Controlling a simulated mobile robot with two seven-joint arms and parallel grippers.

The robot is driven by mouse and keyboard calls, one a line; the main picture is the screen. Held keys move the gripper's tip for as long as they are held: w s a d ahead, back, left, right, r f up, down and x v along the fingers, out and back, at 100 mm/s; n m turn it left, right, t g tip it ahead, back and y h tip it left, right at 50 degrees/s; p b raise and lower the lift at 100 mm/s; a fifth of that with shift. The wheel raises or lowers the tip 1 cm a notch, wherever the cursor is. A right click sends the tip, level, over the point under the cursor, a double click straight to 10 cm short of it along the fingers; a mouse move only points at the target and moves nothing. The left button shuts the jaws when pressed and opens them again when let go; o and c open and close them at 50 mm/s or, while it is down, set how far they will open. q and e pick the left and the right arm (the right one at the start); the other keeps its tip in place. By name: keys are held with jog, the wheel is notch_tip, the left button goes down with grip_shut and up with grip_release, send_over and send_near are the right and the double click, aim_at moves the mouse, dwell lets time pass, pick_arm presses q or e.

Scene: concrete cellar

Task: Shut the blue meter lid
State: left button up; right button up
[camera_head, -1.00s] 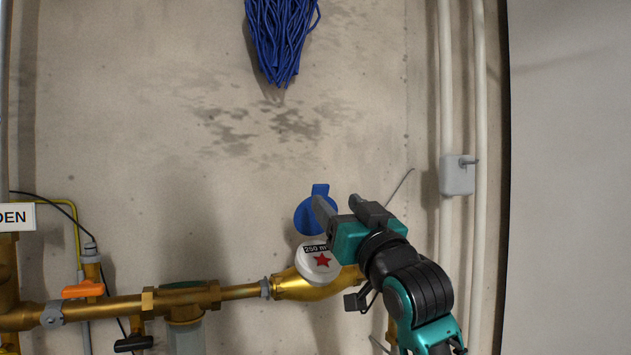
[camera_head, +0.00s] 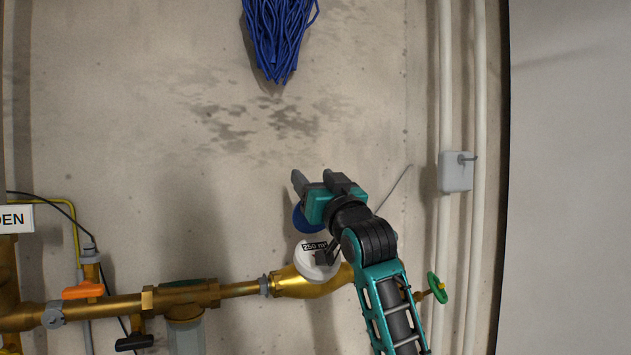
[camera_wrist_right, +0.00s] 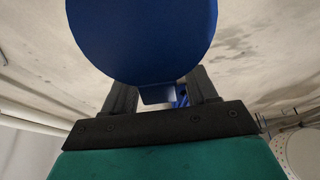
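The blue meter lid (camera_head: 303,222) stands open above the round white meter (camera_head: 306,258) on the brass pipe. Only the lid's lower left part shows in the head view; my right gripper (camera_head: 313,176) covers the rest. The gripper is in front of the lid, its two fingers spread and pointing up past it. In the right wrist view the lid (camera_wrist_right: 145,40) fills the upper middle, and its small tab (camera_wrist_right: 158,95) shows between the open fingers; I cannot tell whether they touch. The meter is partly hidden by my wrist. My left gripper is out of view.
Brass pipework (camera_head: 230,291) runs below, with an orange handle (camera_head: 83,290) and a black handle (camera_head: 134,343) at left. A green handwheel (camera_head: 437,288) is right of my arm. A grey box (camera_head: 456,172) sits on the pipes at right. A blue mop head (camera_head: 278,40) hangs above.

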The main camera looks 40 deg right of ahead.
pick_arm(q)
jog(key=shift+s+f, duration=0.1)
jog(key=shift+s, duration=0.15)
pick_arm(e)
grip_shut()
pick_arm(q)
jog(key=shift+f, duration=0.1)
